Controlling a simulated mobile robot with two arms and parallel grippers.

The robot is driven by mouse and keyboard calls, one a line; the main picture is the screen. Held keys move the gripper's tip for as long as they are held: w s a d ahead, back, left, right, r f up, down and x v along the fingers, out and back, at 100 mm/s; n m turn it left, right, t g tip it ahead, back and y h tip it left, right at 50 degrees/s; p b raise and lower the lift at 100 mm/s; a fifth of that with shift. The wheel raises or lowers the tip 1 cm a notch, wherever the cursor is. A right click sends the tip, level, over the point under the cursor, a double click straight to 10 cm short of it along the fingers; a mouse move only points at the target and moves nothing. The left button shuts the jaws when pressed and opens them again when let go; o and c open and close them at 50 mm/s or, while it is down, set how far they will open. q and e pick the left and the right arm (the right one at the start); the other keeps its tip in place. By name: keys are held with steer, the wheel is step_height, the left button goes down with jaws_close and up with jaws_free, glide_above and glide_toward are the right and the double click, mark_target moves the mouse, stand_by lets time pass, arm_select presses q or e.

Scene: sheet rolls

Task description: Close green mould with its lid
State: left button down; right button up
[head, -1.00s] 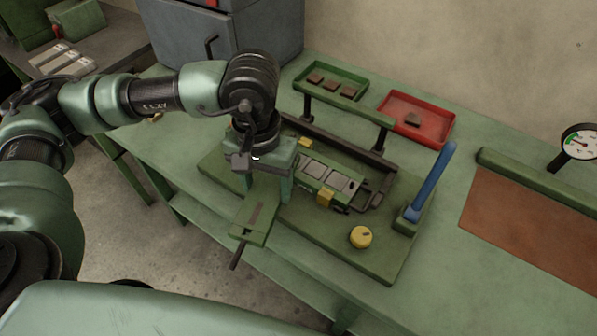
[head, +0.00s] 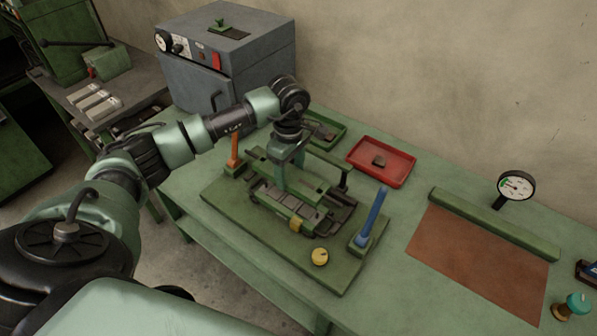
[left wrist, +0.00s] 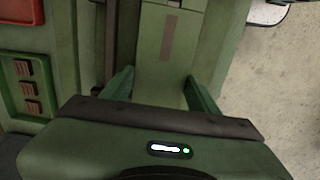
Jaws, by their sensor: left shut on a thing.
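The green mould (head: 308,212), with grey cells along its top, lies in a dark frame on a green base plate (head: 335,277). A yellow clip (head: 295,224) sits on its front side. My left gripper (head: 291,182) points down just behind the mould's cells. It is shut on the green lid (head: 315,186), which appears held above the mould's rear part; the exact gap is hard to tell. In the left wrist view the lid (left wrist: 152,62), with a brown stripe, runs between the fingers (left wrist: 158,88). The mould is not clearly seen there. My right gripper is out of view.
A blue upright lever (head: 373,213), an orange upright lever (head: 234,147) and a yellow knob (head: 320,257) stand around the mould. Behind are a green tray (head: 340,137) and a red tray (head: 367,169). A brown mat (head: 475,250) lies at right.

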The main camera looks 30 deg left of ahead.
mark_target(291, 201)
arm_select(q)
steer(key=shift+a+f, duration=0.1)
steer(key=shift+f, duration=0.2)
steer(key=shift+w+f+b, duration=0.1)
steer(key=shift+f+b, duration=0.3)
steer(key=shift+f, duration=0.1)
steer(key=shift+f+b, duration=0.6)
steer(key=shift+f, duration=0.5)
steer(key=shift+f+b, duration=0.6)
steer(key=shift+f, duration=0.65)
steer(key=shift+f+b, duration=1.65)
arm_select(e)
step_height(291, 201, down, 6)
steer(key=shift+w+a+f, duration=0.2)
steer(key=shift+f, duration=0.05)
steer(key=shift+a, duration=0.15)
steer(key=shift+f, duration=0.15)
